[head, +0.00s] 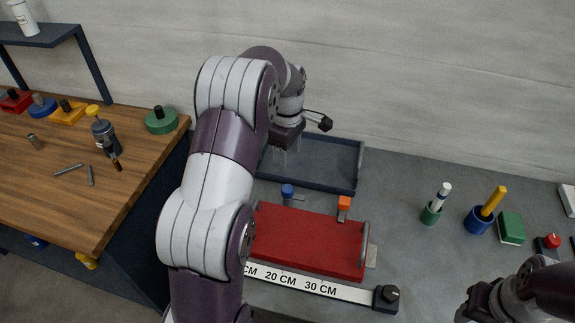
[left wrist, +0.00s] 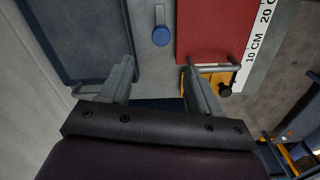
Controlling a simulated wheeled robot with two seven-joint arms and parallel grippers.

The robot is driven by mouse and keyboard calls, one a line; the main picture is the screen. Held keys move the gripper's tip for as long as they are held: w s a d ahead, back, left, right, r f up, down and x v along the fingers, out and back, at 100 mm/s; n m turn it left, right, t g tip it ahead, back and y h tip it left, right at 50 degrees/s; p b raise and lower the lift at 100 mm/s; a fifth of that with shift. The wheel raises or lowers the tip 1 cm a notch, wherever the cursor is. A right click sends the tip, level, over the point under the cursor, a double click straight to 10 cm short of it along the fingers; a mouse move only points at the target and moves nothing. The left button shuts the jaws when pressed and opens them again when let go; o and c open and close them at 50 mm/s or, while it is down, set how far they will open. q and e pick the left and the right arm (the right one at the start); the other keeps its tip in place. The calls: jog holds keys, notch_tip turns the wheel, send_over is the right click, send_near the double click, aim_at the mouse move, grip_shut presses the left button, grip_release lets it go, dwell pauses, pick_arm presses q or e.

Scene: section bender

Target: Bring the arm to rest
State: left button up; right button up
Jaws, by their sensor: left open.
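My left arm (head: 205,180) reaches up through the middle of the head view and bends over the grey bench. My left gripper (head: 284,150) hangs at its end, near the left part of a dark blue tray (head: 340,191). In the left wrist view its two fingers (left wrist: 158,82) are spread apart with nothing between them. The tray also shows there, left of the fingers (left wrist: 85,72). Part of my right arm (head: 510,295) shows at the bottom right corner. Its fingers cannot be made out.
A red block (head: 310,240) lies behind a white centimetre scale (head: 320,287), with a blue knob (head: 287,191) and an orange piece (head: 344,204) behind it. Green (head: 431,213) and blue (head: 478,221) holders stand at right. A wooden table (head: 60,190) with tools is at left.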

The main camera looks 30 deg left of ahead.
pick_arm(q)
jog(key=shift+r, duration=0.25)
dwell(0.3)
jog(key=s+d+m, duration=0.6)
jog(key=s+m, duration=0.3)
jog(key=s, duration=0.1)
jog(key=s+d+m+t, duration=0.1)
jog(key=s+d+m, duration=0.5)
jog(key=s+m, duration=0.3)
jog(key=shift+s+f, duration=0.3)
jog(key=shift+s, duration=0.2)
jog(key=shift+c, duration=0.3)
